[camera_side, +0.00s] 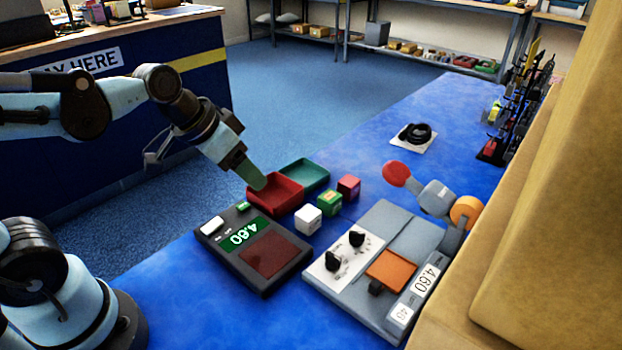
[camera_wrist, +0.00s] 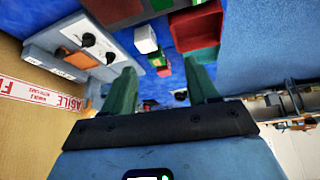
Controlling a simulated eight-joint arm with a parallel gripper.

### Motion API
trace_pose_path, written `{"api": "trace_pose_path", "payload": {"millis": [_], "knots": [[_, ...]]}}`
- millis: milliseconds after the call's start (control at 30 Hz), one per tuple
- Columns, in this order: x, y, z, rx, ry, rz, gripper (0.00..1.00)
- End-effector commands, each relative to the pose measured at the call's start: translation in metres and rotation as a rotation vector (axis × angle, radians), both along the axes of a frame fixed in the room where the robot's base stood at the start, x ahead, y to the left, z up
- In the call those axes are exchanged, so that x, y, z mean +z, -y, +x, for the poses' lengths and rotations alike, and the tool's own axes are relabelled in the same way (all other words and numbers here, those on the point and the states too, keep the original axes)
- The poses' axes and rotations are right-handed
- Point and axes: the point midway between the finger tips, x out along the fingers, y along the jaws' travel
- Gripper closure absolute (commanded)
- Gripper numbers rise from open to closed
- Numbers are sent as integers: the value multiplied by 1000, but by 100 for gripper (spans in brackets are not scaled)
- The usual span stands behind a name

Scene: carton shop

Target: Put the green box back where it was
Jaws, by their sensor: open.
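The green box (camera_side: 329,203) is a small cube with a pale mark on top. It stands on the blue table between a white cube (camera_side: 307,219) and a red cube (camera_side: 348,187). In the wrist view the green box (camera_wrist: 157,60) shows between the white and red cubes, small and partly unclear. My gripper (camera_wrist: 161,88) has its two green fingers spread apart with nothing between them. In the side view one green finger (camera_side: 249,173) shows at the left edge of the red tray, apart from the green box.
A red tray (camera_side: 276,202) and a green tray (camera_side: 304,169) lie behind the cubes. A dark scale (camera_side: 265,280) reading 4.60 and a grey machine with knobs (camera_side: 330,270) stand in front. A black coil (camera_side: 415,133) lies farther back. The table's far part is mostly clear.

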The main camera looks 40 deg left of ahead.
Motion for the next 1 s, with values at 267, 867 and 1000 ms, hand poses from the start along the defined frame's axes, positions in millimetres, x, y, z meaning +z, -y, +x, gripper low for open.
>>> {"api": "trace_pose_path", "payload": {"millis": [267,867,1000], "knots": [[-8,-11,-24,149,91,18,41],[-9,-12,-26,165,100,17,41],[-9,-12,-26,163,99,17,41]]}}
